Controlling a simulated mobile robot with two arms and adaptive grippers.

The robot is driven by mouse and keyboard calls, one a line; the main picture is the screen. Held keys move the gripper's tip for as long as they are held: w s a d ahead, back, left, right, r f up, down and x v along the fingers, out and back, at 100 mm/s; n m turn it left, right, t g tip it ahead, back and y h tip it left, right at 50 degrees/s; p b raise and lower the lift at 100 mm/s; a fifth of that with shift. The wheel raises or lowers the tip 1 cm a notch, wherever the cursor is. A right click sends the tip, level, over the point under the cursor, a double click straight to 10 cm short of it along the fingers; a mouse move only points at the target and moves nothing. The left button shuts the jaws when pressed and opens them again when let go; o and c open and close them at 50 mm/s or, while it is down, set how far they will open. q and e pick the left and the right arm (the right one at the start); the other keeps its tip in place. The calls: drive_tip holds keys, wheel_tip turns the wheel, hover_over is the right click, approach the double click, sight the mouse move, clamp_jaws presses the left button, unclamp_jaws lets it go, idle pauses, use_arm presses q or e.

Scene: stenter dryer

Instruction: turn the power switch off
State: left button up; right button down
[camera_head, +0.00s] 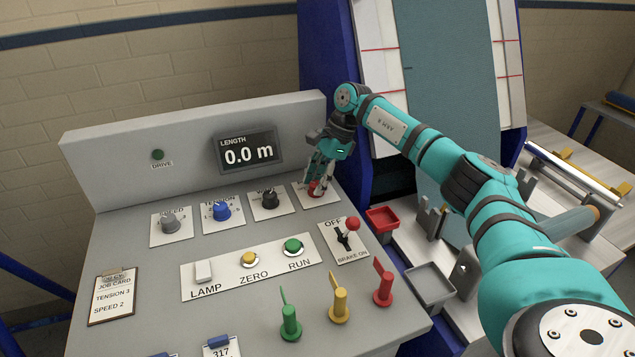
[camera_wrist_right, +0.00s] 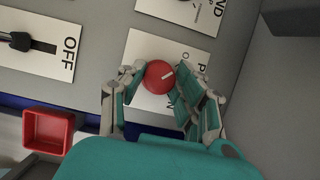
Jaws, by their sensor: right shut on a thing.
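The red power switch knob (camera_head: 316,188) sits on a white plate at the right end of the console's row of knobs. My left gripper is not in view.
Left of the red knob are a black knob (camera_head: 269,198), a blue knob (camera_head: 222,211) and a grey knob (camera_head: 170,223). A brake lever with a red ball (camera_head: 352,223) stands in front. Green (camera_head: 289,318), yellow (camera_head: 338,306) and red (camera_head: 383,288) levers stand nearer. A display (camera_head: 249,152) reads 0.0 m.

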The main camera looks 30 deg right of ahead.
drive_tip(key=shift+r, duration=0.1)
idle(0.4)
drive_tip(key=c, duration=0.9)
unclamp_jaws()
drive_tip(key=shift+c, duration=0.2)
drive_tip(key=v, duration=1.2)
